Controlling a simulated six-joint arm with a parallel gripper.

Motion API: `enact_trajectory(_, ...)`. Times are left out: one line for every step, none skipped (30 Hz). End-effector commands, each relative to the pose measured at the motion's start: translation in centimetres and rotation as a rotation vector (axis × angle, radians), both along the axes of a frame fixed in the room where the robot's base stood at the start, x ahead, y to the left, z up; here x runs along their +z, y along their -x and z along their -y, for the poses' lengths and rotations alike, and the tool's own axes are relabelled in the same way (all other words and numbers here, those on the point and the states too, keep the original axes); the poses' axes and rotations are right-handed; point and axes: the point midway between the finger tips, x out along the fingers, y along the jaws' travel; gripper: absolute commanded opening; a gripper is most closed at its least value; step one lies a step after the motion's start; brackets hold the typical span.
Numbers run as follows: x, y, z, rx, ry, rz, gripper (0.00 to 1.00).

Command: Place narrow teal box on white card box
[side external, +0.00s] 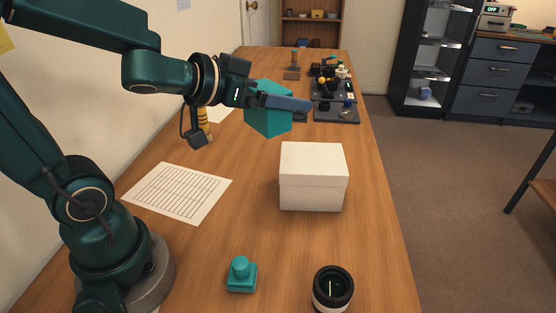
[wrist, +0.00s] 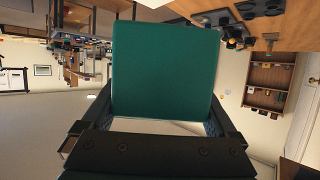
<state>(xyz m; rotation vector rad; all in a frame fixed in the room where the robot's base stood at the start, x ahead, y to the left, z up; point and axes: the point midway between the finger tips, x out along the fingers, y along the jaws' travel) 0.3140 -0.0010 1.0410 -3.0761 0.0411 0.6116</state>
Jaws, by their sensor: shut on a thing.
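The teal box (side external: 268,119) is held in the air by my gripper (side external: 286,102), above the table and up and to the left of the white card box in the side view. In the wrist view the teal box (wrist: 166,72) fills the middle, between the fingers of my gripper (wrist: 155,125). My gripper is shut on it. The white card box (side external: 313,178) stands on the table with its lid on, and its top is bare. The teal box and the card box are apart.
A small teal part (side external: 241,275) and a black-and-white lens barrel (side external: 333,289) stand at the near end of the table. A lined sheet (side external: 178,192) lies at the left. Dark trays with small parts (side external: 336,111) lie farther back. Bare wood surrounds the card box.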

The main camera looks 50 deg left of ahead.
Motion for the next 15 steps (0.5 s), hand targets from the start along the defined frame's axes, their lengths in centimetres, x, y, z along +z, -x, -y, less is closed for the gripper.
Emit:
enact_trajectory(-0.4, 0.4, 0.1, 0.001, 0.002, -0.002, 0.23)
enact_trajectory(-0.6, 0.6, 0.1, 0.002, 0.003, -0.002, 0.23)
enact_trajectory(-0.8, 0.8, 0.1, 0.005, 0.001, -0.002, 0.23)
enact_trajectory(-1.0, 0.9, 0.1, 0.007, 0.003, -0.003, 0.23)
enact_trajectory(-1.2, 0.9, 0.0, 0.009, 0.003, -0.003, 0.23)
enact_trajectory(-1.4, 1.0, 0.0, 0.011, 0.002, -0.002, 0.23)
enact_trajectory(-1.5, 1.1, 0.0, 0.013, 0.002, -0.003, 0.23)
enact_trajectory(-1.6, 1.2, -0.1, 0.016, 0.002, -0.003, 0.23)
enact_trajectory(-1.8, 1.2, -0.1, 0.017, 0.002, -0.002, 0.23)
enact_trajectory(-1.8, 1.2, -0.1, 0.020, 0.000, -0.001, 0.23)
enact_trajectory(-1.8, 1.2, -0.1, 0.022, 0.000, -0.001, 0.23)
enact_trajectory(-1.8, 1.2, -0.1, 0.022, 0.000, 0.000, 0.23)
enact_trajectory(-1.7, 1.2, 0.0, 0.019, 0.000, 0.001, 0.23)
enact_trajectory(-1.6, 1.1, 0.0, 0.015, -0.002, 0.002, 0.23)
enact_trajectory(-1.5, 1.1, 0.1, 0.009, -0.002, 0.003, 0.23)
